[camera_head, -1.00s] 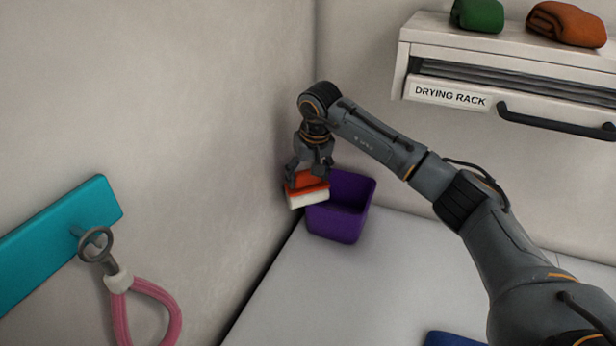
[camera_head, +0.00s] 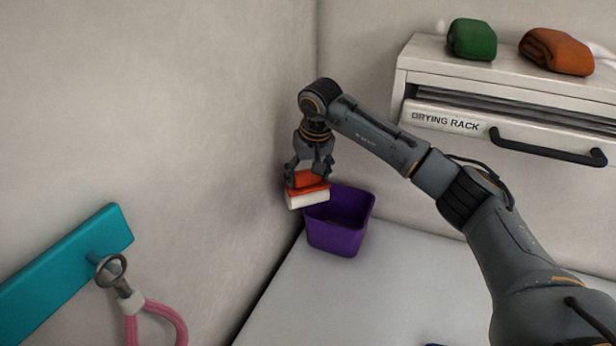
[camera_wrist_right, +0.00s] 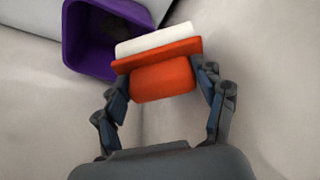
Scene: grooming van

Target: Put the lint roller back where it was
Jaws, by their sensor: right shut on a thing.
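My right gripper (camera_head: 308,178) is shut on an orange-and-white brush (camera_head: 307,197), a block with an orange grip and a flat white underside. In the right wrist view the fingers of the gripper (camera_wrist_right: 165,95) sit on both sides of the orange grip of the brush (camera_wrist_right: 163,78). The brush is held in the air by the corner, above and left of a purple bin (camera_head: 338,238), overlapping its rim in the picture. The purple bin also shows in the right wrist view (camera_wrist_right: 80,45). I cannot make out a lint roller. My left gripper is out of view.
The bin stands on a pale table top (camera_head: 330,295) against the walls. At the right a drying rack (camera_head: 440,60) carries a green towel (camera_head: 472,40) and an orange towel (camera_head: 556,52). A teal wall board (camera_head: 65,265) with a pink lead (camera_head: 150,318) is at the left.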

